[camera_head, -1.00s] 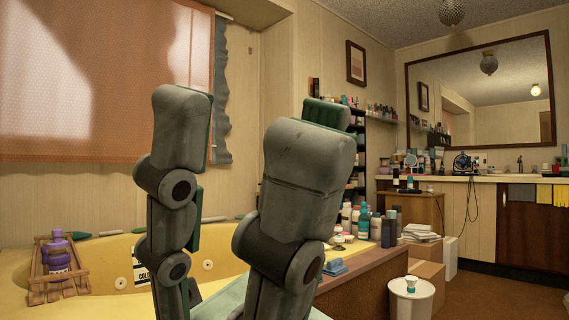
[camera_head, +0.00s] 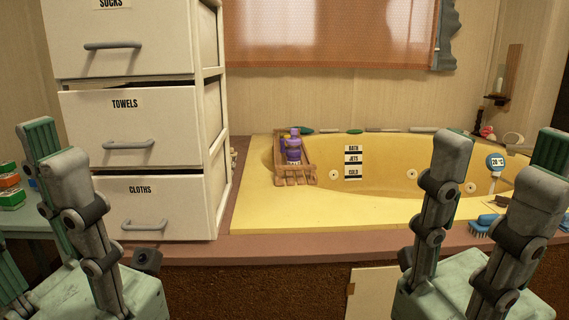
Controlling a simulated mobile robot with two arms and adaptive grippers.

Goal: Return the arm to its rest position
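My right gripper (camera_head: 497,170) stands upright at the right of the head view, in front of the yellow bathtub. Its grey fingers with green pads are spread apart, and nothing shows between them. My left gripper (camera_head: 50,155) is at the left edge, in front of the white drawer unit and beside a pale green surface. Its fingers also stand apart with nothing seen in them, though part of it is cut off by the frame edge. Most of both arms is out of view below.
A white drawer unit (camera_head: 140,175) stands at left; its towels drawer looks slightly open. The yellow tub (camera_head: 265,215) has a wooden rack (camera_head: 296,178) with a purple bottle (camera_head: 292,148). A blue brush (camera_head: 482,226) lies on the right rim. The middle between my grippers is clear.

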